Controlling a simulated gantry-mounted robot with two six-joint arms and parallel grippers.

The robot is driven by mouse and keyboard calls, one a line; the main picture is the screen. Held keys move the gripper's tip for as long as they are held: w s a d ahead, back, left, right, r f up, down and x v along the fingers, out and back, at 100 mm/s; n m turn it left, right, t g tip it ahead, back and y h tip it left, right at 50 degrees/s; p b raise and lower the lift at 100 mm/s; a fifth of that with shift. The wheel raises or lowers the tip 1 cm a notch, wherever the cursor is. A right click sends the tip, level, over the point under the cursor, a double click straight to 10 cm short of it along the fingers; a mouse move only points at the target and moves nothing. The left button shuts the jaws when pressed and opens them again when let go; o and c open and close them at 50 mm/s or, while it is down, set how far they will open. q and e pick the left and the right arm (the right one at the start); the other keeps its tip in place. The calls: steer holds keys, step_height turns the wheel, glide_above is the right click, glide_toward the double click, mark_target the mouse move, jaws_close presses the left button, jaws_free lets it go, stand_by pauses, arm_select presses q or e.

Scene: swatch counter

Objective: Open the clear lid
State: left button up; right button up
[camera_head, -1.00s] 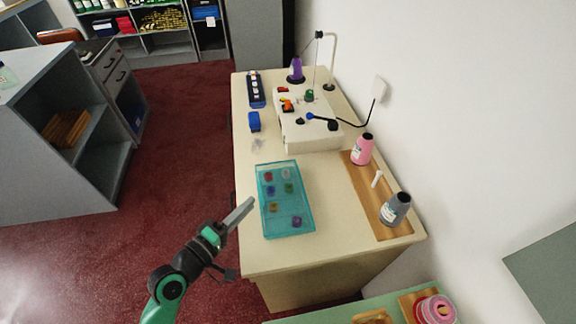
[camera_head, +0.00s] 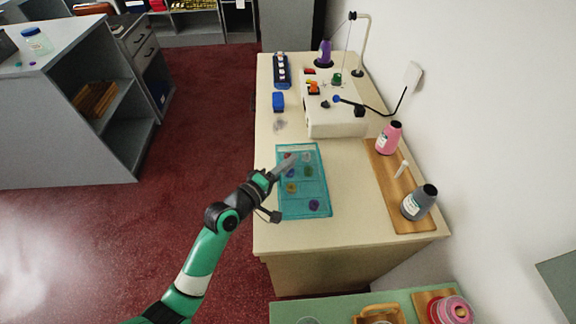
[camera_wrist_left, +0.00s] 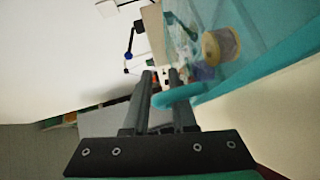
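A teal box (camera_head: 329,196) lies on the cream counter, with small coloured spools showing through its clear lid (camera_head: 300,204). The lid looks closed. My left gripper (camera_head: 294,160) is over the box's upper left part in the head view. In the left wrist view my left gripper (camera_wrist_left: 161,72) has its fingers apart with a narrow gap. A rounded teal tab (camera_wrist_left: 180,95) on the box's edge crosses the right finger and reaches into the gap. I cannot tell whether the fingers touch it. A yellowish spool (camera_wrist_left: 220,46) shows inside the box. My right gripper is not in view.
A white machine (camera_head: 335,122) stands behind the box. A wooden board (camera_head: 385,180) with a pink cone (camera_head: 388,138) and a grey cone (camera_head: 419,203) lies at right by the wall. The counter in front of the box is clear.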

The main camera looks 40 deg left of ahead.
arm_select(q)
jaws_close()
stand_by(1.4)
